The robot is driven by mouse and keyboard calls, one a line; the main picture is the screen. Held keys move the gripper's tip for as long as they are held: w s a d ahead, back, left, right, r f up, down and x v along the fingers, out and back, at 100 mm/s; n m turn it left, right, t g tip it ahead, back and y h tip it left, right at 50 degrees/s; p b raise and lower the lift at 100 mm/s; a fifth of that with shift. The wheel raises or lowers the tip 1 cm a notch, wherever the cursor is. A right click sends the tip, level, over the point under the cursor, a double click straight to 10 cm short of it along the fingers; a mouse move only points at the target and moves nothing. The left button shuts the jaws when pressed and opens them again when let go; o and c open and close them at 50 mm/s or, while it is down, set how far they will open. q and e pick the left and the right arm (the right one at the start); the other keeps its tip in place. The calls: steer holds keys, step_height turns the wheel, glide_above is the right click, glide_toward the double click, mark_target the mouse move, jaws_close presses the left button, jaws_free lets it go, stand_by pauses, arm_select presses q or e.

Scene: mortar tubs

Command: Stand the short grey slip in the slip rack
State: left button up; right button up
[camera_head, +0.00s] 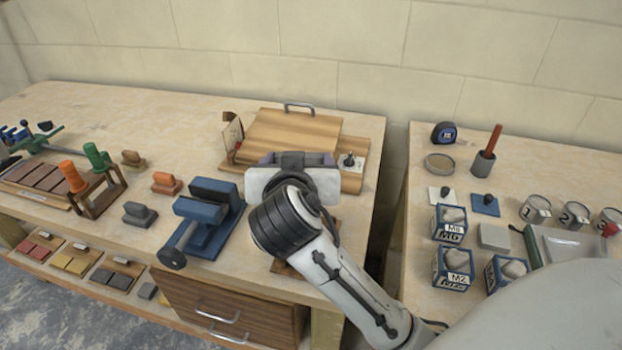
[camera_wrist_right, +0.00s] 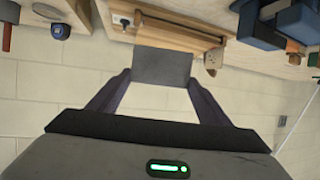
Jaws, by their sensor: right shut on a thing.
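My right gripper (camera_wrist_right: 160,80) is shut on a flat, dark grey rectangular slip (camera_wrist_right: 162,67), which spans between its fingertips in the right wrist view. In the head view the right gripper (camera_head: 291,172) is above the bench, in front of the wooden board, and its own wrist hides the slip. A brown wooden piece (camera_head: 283,267) shows partly from under my right arm near the bench's front edge. I cannot tell whether it is the slip rack. My left gripper is not in view.
A wooden board with a handle (camera_head: 290,135) lies behind the gripper. A blue clamp-like tool (camera_head: 207,215) stands to its left, with stamps (camera_head: 165,183) and a wooden stand (camera_head: 97,192) beyond. A gap separates the right bench (camera_head: 415,225), which holds cups and blue boxes (camera_head: 450,222).

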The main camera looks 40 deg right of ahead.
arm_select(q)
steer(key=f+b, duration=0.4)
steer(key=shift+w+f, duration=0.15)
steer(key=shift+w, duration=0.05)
arm_select(e)
step_height(320, 180, down, 8)
steer(key=s+d+m+g+h, duration=0.1)
steer(key=s+m+h, duration=0.1)
steer(key=shift+d+m+g, duration=0.2)
steer(key=shift+m+g, duration=0.2)
steer(key=shift+s, duration=0.1)
steer(key=shift+s+a+f+h, duration=0.1)
steer(key=shift+f+h, duration=0.1)
steer(key=shift+h, duration=0.1)
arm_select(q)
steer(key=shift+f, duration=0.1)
arm_select(e)
steer(key=shift+f, duration=0.1)
arm_select(q)
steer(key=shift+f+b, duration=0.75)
steer(key=shift+b, duration=0.2)
arm_select(e)
steer(key=shift+f, duration=1)
